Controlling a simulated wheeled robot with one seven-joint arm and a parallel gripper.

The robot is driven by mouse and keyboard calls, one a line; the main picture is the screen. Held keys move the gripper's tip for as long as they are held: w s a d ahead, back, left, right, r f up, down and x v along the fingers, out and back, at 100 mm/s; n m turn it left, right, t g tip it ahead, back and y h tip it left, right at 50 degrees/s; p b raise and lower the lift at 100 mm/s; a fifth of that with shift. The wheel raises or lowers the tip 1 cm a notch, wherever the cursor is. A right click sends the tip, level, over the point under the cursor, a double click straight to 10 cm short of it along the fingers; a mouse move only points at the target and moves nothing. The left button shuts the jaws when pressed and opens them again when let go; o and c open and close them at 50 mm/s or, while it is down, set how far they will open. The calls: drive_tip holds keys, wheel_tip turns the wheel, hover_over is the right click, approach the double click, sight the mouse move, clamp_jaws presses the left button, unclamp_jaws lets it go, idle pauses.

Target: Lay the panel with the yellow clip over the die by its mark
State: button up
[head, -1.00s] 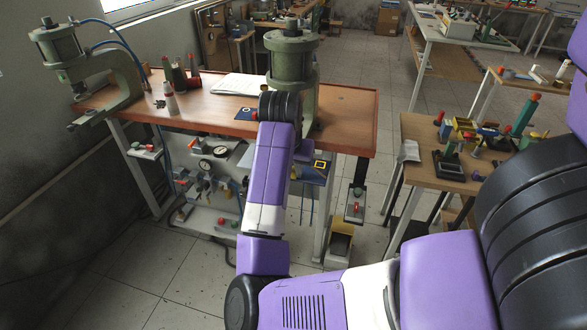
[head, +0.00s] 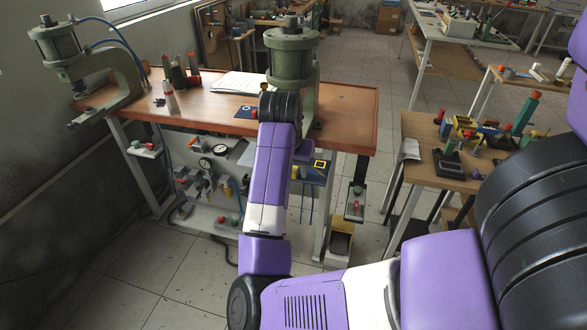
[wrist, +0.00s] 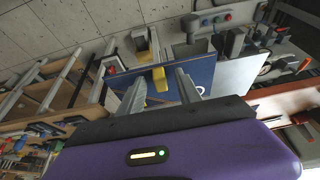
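In the wrist view a blue panel (wrist: 198,73) lies ahead of my gripper (wrist: 160,90). A yellow clip (wrist: 160,78) shows at the panel, between my two fingers in the picture. The fingers are spread apart with space on both sides of the clip, and I see no contact. In the head view a dark blue plate (head: 313,172) with a yellow square outline shows at the bench's front, right of my arm; I cannot tell if it is the same panel. My gripper is hidden behind my arm there. A blue card with a white ring (head: 245,112) lies on the bench. I cannot make out the die.
A large green press (head: 291,62) stands on the wooden bench (head: 215,95), close behind my arm. A second press (head: 75,65) stands at the left end. Several bottles stand between them.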

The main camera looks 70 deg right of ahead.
drive_tip(key=v, duration=0.7)
drive_tip(key=shift+r, duration=0.4)
